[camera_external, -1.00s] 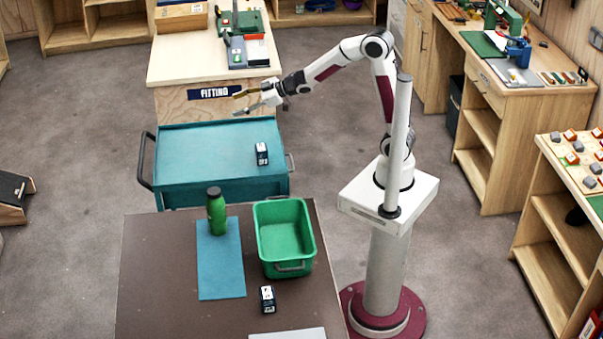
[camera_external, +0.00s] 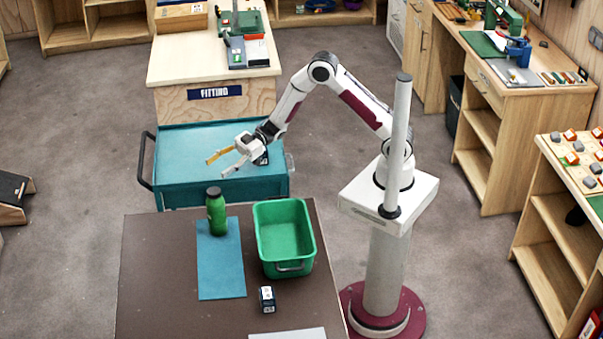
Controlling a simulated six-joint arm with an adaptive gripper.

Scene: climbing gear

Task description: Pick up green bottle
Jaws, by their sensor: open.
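The green bottle (camera_external: 216,213) with a dark cap stands upright on the far end of a blue mat (camera_external: 222,272) on the brown table. My gripper (camera_external: 215,167) is open and empty. In the picture it is above and slightly right of the bottle, over the teal cart, with its fingers pointing left and down. It is apart from the bottle.
A green bin (camera_external: 284,237) stands right of the mat on the brown table (camera_external: 158,285). The teal cart (camera_external: 185,160) is behind the table. Another small box on the cart is mostly hidden by my gripper.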

